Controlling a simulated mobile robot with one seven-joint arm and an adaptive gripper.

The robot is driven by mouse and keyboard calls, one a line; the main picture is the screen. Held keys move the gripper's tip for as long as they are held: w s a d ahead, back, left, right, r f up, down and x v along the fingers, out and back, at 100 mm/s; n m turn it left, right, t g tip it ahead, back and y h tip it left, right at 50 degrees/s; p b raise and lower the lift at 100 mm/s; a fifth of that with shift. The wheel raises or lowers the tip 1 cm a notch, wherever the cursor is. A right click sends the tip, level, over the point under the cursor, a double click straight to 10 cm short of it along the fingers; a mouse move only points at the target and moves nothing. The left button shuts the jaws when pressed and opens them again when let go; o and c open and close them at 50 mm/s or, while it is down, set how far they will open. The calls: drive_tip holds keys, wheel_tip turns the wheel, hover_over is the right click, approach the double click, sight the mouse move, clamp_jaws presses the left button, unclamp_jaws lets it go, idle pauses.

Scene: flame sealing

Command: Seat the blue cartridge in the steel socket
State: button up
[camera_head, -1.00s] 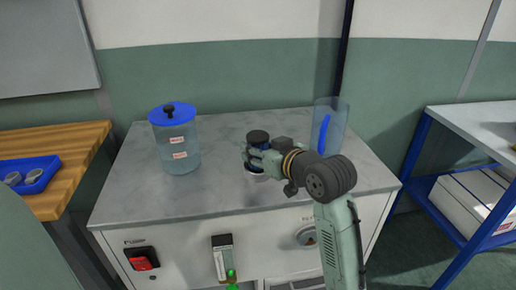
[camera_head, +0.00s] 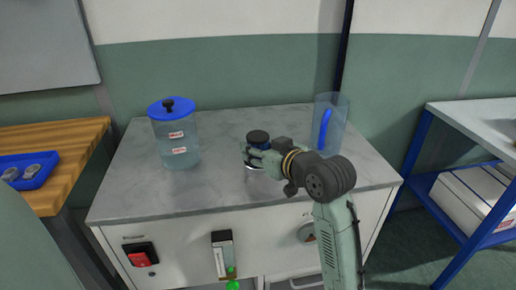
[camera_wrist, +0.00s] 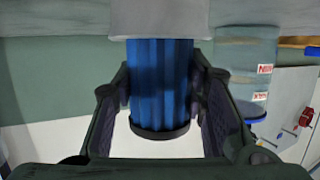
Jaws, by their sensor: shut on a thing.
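The blue cartridge, with a black cap (camera_head: 258,137), stands upright in my gripper (camera_head: 256,156) above the middle of the counter. The wrist view is inverted and shows its ribbed blue body (camera_wrist: 160,75) between the two fingers of my gripper (camera_wrist: 160,100), which are shut on it. The steel socket (camera_head: 252,167) shows below the gripper, and as a grey round form (camera_wrist: 165,20) at the top of the wrist view. The cartridge's lower end meets the socket's outline there. Whether it is inside or only in front, and how deep, I cannot tell.
A water jar with a blue lid (camera_head: 176,145) stands at the counter's back left. A clear cylinder with a blue piece inside (camera_head: 329,125) stands at the back right. The grey counter top (camera_head: 120,190) is bare on the left. A red switch (camera_head: 140,257) is on the front.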

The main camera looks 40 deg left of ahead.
drive_tip(key=o, duration=1.2)
drive_tip(key=shift+o, duration=0.2)
drive_tip(key=shift+r+p, duration=3.95)
drive_tip(key=shift+r, duration=0.55)
